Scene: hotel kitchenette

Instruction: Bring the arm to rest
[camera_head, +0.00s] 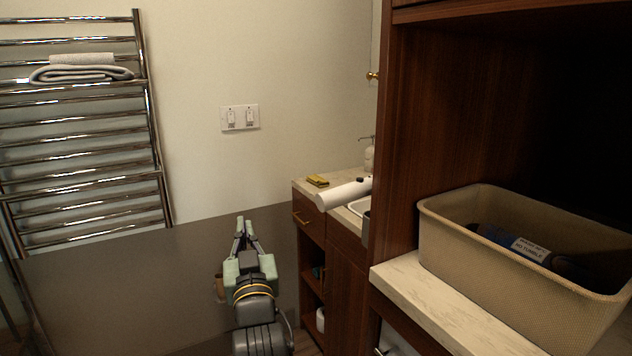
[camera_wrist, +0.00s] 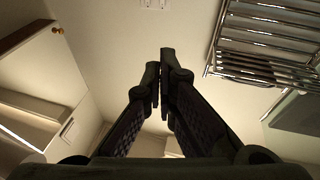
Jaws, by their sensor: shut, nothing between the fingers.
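My gripper (camera_head: 241,226) is at the lower middle of the head view, at the end of my raised arm, in front of the dark lower part of the wall. Its fingers point up and away. In the wrist view my gripper (camera_wrist: 160,85) has its two dark fingers together at the tips, with nothing between them. It touches nothing that I can see. The wrist view looks up past the fingers at the pale wall and a chrome rack.
A beige bin (camera_head: 520,300) with dark contents stands on a pale counter (camera_head: 440,305) at the right. A sink cabinet (camera_head: 345,270) stands right of my arm, with a white cylinder (camera_head: 343,193) on top. A chrome towel rack (camera_head: 85,150) is at the left.

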